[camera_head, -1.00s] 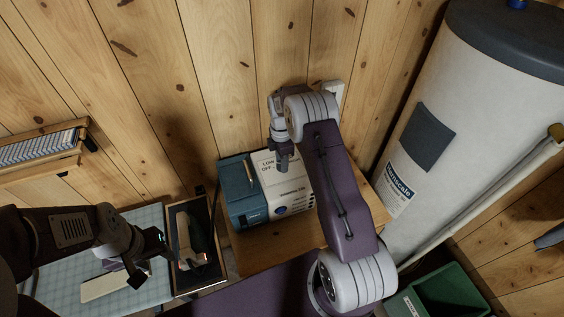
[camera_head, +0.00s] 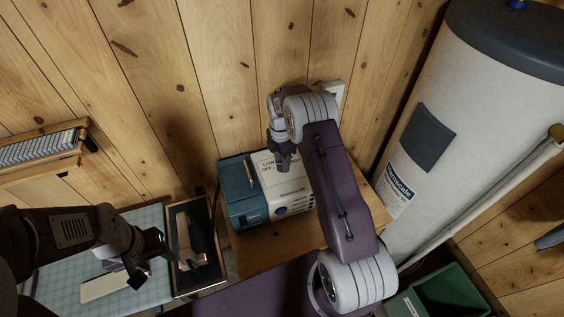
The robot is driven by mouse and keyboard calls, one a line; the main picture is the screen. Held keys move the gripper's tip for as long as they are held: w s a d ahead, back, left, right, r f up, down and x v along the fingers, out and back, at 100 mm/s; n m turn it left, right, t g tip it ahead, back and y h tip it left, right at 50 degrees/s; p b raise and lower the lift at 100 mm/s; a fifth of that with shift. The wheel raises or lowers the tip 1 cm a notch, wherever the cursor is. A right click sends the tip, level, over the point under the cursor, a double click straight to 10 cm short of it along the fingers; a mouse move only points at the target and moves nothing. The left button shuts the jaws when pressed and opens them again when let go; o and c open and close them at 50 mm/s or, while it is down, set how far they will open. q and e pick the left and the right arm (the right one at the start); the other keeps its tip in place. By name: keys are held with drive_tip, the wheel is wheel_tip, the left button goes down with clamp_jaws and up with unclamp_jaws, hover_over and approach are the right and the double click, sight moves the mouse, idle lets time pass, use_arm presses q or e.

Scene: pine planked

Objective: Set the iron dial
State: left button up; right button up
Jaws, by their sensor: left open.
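A blue and white box-shaped unit (camera_head: 248,207) stands on a wooden surface in the middle of the head view. Its white top carries printed lettering, with "LOW" and "OFF" readable. My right gripper (camera_head: 284,167) points down over this white top, and its fingers hide part of it. I cannot make out a dial there or whether the fingers touch one. A pale, iron-like object (camera_head: 185,240) lies in a dark-lined tray (camera_head: 177,291) to the left. My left gripper (camera_head: 146,277) is open and empty over the left work surface, beside the tray.
A pale blue gridded surface (camera_head: 60,286) with a cream block (camera_head: 104,288) is at lower left. A large white tank (camera_head: 450,110) fills the right. A green bin (camera_head: 450,290) stands below it. The plank wall is close behind the unit.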

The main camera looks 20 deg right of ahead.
sight(281, 163)
drive_tip(key=o, duration=0.3)
wheel_tip(281, 163, up, 9)
drive_tip(key=b, duration=0.2)
drive_tip(key=shift+w, duration=0.2)
drive_tip(key=shift+a, duration=0.15)
